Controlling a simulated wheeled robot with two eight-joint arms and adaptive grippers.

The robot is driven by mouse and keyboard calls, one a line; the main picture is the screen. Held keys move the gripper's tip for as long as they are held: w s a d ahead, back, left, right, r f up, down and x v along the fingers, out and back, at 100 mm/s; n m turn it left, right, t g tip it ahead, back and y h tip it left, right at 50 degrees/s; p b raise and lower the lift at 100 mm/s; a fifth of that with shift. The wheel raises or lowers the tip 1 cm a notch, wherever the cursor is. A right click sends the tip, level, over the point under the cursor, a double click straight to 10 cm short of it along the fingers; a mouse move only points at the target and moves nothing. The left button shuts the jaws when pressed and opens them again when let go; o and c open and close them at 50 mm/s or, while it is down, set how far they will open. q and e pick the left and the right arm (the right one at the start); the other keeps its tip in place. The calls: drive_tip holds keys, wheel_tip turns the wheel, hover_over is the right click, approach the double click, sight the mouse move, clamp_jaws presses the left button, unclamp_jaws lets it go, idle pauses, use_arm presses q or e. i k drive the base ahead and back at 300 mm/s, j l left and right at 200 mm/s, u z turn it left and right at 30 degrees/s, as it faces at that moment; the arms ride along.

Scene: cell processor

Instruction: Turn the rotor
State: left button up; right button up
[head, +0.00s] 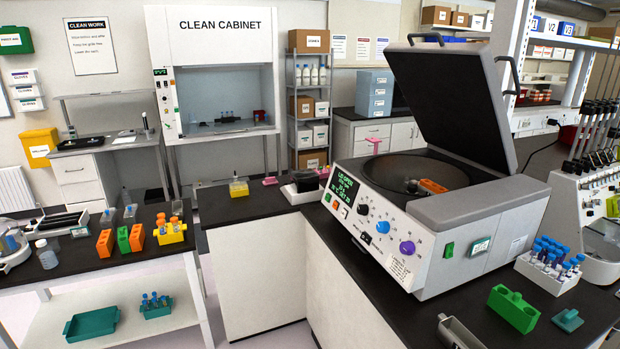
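The centrifuge (510,215) stands on the dark counter with its lid (450,100) raised. Its round dark bowl (385,168) is open to view from above. The rotor (411,186) sits low in the bowl, small and dark, partly hidden by the front rim. An orange insert (432,186) sits at its right side. The front panel has a lit green display (346,188) and several knobs, one of them purple (407,248). Neither of my grippers shows clearly in the head view.
A rack of blue-capped tubes (550,268), a green block (513,309) and a teal piece (567,320) stand right of the centrifuge. A grey metal piece (458,333) is cut by the bottom edge; I cannot tell what it is.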

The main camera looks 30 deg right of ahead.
sight(412, 185)
drive_tip(key=i+z, duration=0.25)
drive_tip(key=z, duration=0.2)
drive_tip(key=i+j+z, duration=0.15)
drive_tip(key=z, duration=0.3)
drive_tip(key=i+j+z, duration=0.2)
drive_tip(key=z, duration=0.3)
drive_tip(key=i+j+z, duration=0.2)
drive_tip(key=z, duration=0.25)
drive_tip(key=i+j+z, duration=0.15)
drive_tip(key=j+z, duration=0.55)
drive_tip(key=z, duration=0.2)
drive_tip(key=i, duration=0.05)
